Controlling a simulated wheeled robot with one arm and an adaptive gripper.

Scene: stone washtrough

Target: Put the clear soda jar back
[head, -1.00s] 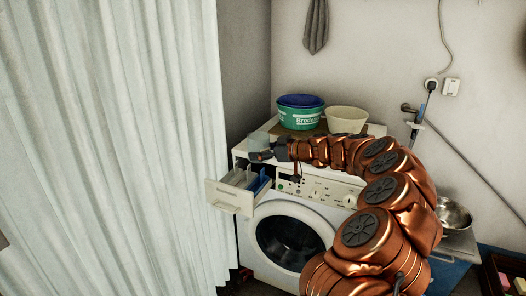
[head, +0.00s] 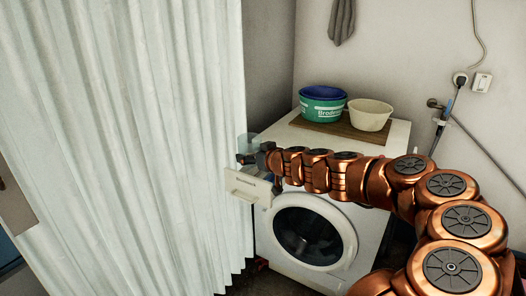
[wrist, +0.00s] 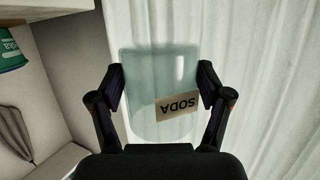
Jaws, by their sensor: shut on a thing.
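The clear soda jar (wrist: 150,105) is a pale, see-through cylinder with a cream label reading SODA, upside down in the wrist view. My gripper (wrist: 161,68) is shut on it, with one dark finger on each side. In the head view, my gripper (head: 247,158) is above the pulled-out drawer of the washing machine, and the jar (head: 246,139) shows faintly beside the curtain. My gripper and arm hide part of the drawer. I cannot tell what is inside the jar.
The white washing machine (head: 369,222) has its detergent drawer (head: 247,187) pulled out. On its top are a green tub (head: 322,112) and a cream bowl (head: 369,116) on a brown board (head: 340,130). A white curtain (head: 130,150) hangs close on the left.

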